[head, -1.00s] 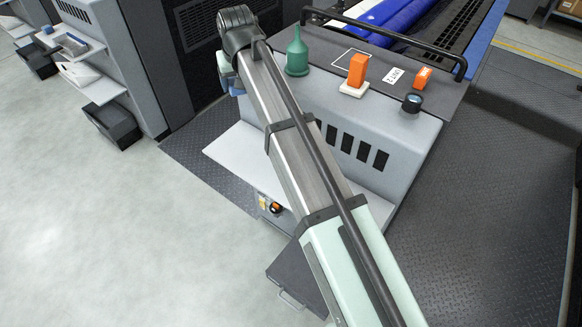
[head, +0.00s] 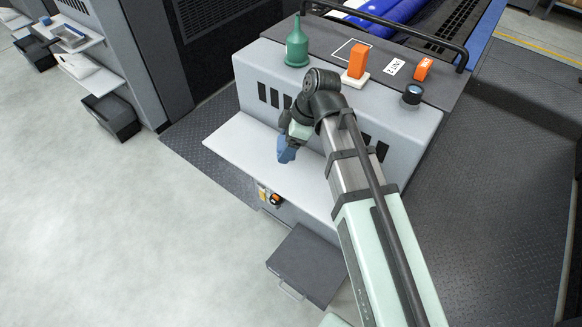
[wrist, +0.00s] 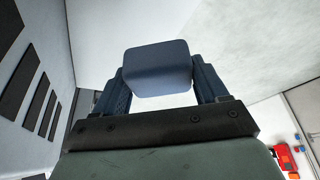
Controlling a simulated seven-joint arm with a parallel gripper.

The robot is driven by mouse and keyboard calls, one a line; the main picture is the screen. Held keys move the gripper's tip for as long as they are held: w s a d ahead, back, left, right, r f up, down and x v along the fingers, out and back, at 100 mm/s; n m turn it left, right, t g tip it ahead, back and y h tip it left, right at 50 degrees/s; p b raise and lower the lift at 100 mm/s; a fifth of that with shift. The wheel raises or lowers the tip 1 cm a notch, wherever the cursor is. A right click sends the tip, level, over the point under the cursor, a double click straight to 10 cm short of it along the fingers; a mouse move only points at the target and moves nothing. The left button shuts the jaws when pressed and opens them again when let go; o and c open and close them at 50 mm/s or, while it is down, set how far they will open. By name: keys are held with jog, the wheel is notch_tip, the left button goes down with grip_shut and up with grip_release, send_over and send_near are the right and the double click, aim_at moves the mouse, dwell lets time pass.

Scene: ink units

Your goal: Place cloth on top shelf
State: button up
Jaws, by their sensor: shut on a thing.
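My gripper (head: 288,150) hangs over the white shelf (head: 240,155) on the front of the grey unit. In the wrist view its two dark blue fingers (wrist: 158,82) are shut on a blue-grey, soft-edged folded block, which I take to be the cloth (wrist: 157,63). In the head view the cloth is too small to tell from the blue fingers. The white shelf is bare where it shows; my arm hides its right part. I cannot tell whether the cloth touches the shelf.
On the unit's top stand a green funnel-topped can (head: 297,45), an orange block (head: 358,62) on a white base, a smaller orange piece (head: 424,68) and a dark knob (head: 412,95). A dark railing runs behind. Another unit with white shelves (head: 95,75) stands left.

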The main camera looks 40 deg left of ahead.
aim_at(290, 182)
jog(key=d, duration=0.1)
jog(key=d+n, duration=0.1)
jog(key=d, duration=0.1)
jog(key=shift+s+d+f+n+g, duration=0.2)
jog(key=shift+s+n+g, duration=0.1)
jog(key=shift+n, duration=0.1)
jog(key=shift+f, duration=4.8)
jog(key=shift+f, duration=0.1)
jog(key=o, duration=1)
jog(key=v, duration=1.2)
jog(key=shift+a, duration=0.2)
